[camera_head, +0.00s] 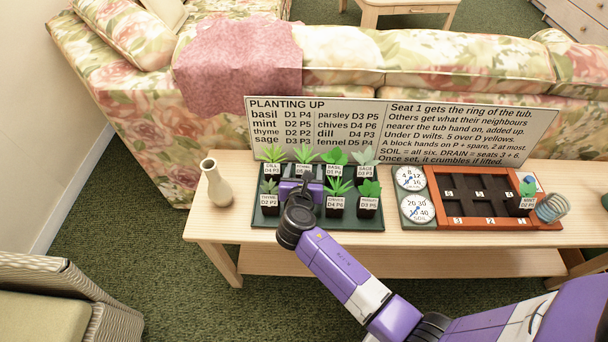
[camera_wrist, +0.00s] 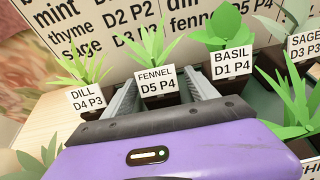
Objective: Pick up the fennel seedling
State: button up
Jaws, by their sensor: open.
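The fennel seedling stands upright in the back row of the dark green tray (camera_head: 300,220), second from left. In the wrist view its light green leaves (camera_wrist: 152,45) rise above a white label reading FENNEL D5 P4. In the head view its leaves (camera_head: 303,155) show just beyond my gripper (camera_head: 302,180), whose arm hides part of the tray. In the wrist view my gripper (camera_wrist: 160,88) is open, with one grey finger on each side of the fennel pot. I cannot tell whether the fingers touch it.
Dill (camera_wrist: 87,95) stands close left of the fennel and basil (camera_wrist: 229,62) close right. Sage, thyme, chives and parsley share the tray. To the right are two dials (camera_head: 415,195) and a reddish-brown tub (camera_head: 435,195) holding mint. A sign stands behind; a white vase (camera_head: 216,185) stands left.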

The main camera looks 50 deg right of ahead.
aim_at(303, 170)
grip_shut()
jog(key=shift+r, duration=0.1)
notch_tip(303, 170, up, 19)
jog(key=p, duration=0.6)
jog(key=shift+a+r, duration=0.15)
